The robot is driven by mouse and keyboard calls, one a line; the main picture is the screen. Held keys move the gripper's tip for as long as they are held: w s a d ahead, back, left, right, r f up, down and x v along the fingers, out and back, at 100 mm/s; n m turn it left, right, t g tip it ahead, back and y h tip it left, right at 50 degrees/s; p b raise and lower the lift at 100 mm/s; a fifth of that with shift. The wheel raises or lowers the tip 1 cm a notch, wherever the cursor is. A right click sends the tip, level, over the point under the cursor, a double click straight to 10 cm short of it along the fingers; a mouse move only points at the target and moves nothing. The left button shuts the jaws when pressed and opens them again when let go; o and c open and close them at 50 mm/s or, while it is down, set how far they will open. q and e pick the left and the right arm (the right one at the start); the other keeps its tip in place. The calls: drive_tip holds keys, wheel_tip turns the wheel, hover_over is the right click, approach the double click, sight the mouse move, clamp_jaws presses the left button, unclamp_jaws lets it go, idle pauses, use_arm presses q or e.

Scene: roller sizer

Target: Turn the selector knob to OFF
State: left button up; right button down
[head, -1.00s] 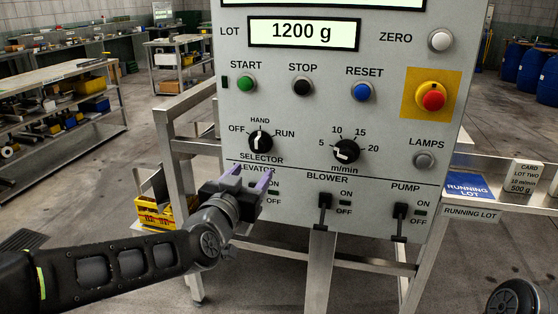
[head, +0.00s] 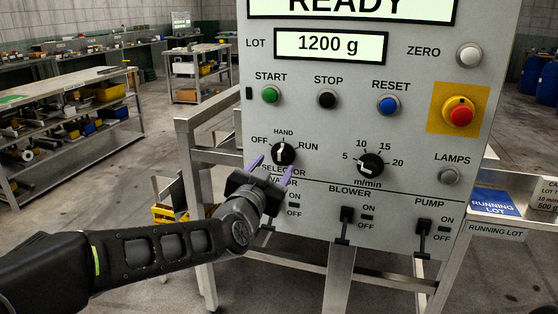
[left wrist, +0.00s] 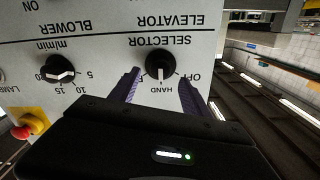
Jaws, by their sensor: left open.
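The selector knob (head: 284,153) is black with a white pointer, on the grey control panel below START. Its pointer points up at HAND; OFF is to its left and RUN to its right. My left gripper (head: 272,168) is open, its two purple fingers just below and in front of the knob. In the left wrist view the panel appears upside down, with the knob (left wrist: 160,64) beyond and between the open fingers (left wrist: 158,84). No contact with the knob is clear. The gripper covers part of the SELECTOR and ELEVATOR labels. My right gripper is out of view.
The m/min dial (head: 370,165) sits right of the selector. The ELEVATOR switch is mostly hidden behind my gripper; the BLOWER switch (head: 345,222) and PUMP switch (head: 422,236) stick out lower down. A red stop button (head: 459,114) is at the upper right.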

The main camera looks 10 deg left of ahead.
sight(280, 159)
use_arm(q)
drive_tip(key=w, duration=0.5)
drive_tip(key=shift+d, duration=0.1)
clamp_jaws()
idle(0.5)
